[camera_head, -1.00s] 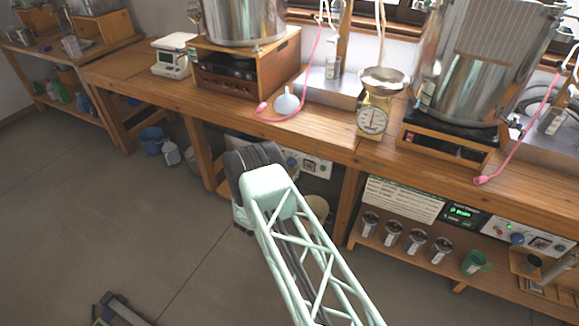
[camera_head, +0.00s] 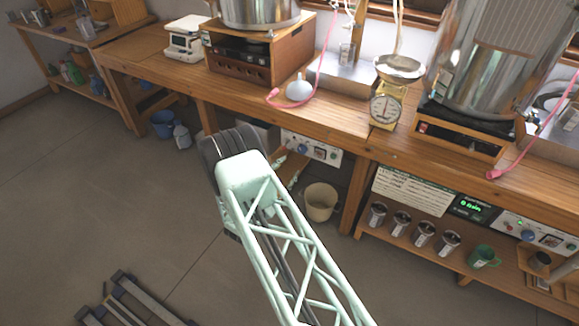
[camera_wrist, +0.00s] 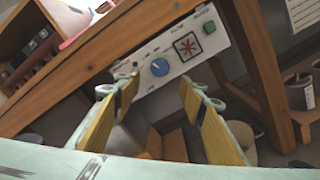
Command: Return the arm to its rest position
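My gripper (camera_wrist: 158,92) shows in the wrist view with its two fingers apart and nothing between them. It points toward the space under the bench, in front of a white control panel (camera_wrist: 172,60) with a blue knob. In the head view my pale green lattice arm reaches up from the bottom edge to a dark joint left of centre.
A long wooden bench (camera_head: 345,122) carries steel vessels, a yellow dial scale (camera_head: 385,109) and a white flask (camera_head: 299,88). Below are the control panel (camera_head: 312,149), a beige bucket (camera_head: 320,202) and a shelf with steel cups and a green mug (camera_head: 484,256). The floor at left is mostly clear.

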